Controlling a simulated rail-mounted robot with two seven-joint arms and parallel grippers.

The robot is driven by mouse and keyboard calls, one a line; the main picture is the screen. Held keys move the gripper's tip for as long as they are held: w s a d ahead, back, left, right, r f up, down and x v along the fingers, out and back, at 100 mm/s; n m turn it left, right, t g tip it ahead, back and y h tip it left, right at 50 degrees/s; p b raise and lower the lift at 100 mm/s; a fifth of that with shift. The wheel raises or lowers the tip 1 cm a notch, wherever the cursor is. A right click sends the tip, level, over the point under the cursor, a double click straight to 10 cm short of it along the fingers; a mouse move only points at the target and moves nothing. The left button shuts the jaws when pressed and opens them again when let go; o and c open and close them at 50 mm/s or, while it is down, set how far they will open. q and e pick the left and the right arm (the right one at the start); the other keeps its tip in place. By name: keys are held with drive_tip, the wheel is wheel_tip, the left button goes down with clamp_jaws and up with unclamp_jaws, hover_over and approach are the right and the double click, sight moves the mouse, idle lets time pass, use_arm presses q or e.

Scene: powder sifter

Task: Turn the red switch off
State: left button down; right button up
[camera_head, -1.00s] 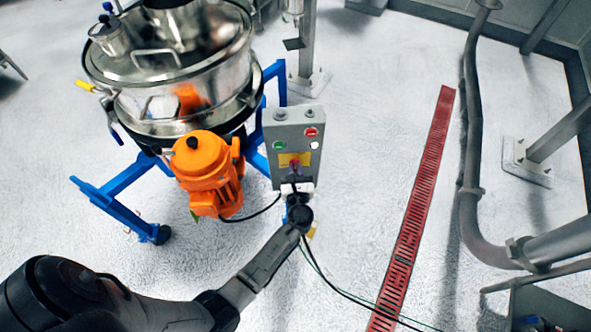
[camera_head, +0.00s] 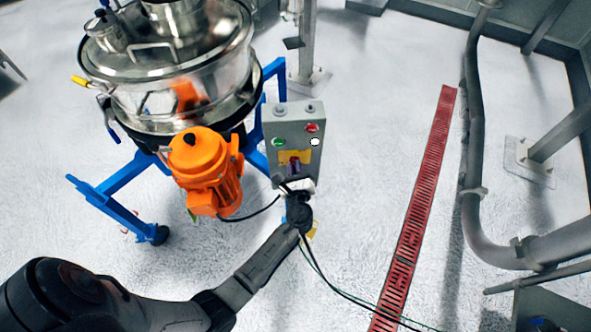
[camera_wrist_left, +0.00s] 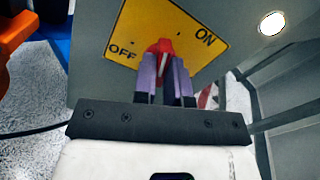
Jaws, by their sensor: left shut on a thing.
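The red switch (camera_wrist_left: 160,46) sits on a yellow plate (camera_wrist_left: 130,35) marked OFF at lower left and ON at upper right in the left wrist view. My left gripper (camera_wrist_left: 165,78) has its purple fingers on both sides of the switch and is shut on it. In the head view, the left gripper (camera_head: 294,167) reaches the lower front of the grey control box (camera_head: 305,119) and mostly hides the switch. The knob's exact angle is hard to tell. My right gripper is not in view.
The box also has a red button (camera_head: 312,128), a green button (camera_head: 279,142) and a lit white lamp (camera_head: 314,142). The steel sifter (camera_head: 165,95) with an orange motor (camera_head: 205,170) stands left on a blue frame (camera_head: 112,205). A red floor grate (camera_head: 420,190) runs right.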

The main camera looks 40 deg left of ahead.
use_arm(q)
drive_tip(key=shift+n+b, duration=4.6)
drive_tip(key=shift+n, duration=2.1)
drive_tip(key=c, duration=1.2)
unclamp_jaws()
drive_tip(key=shift+o, duration=0.2)
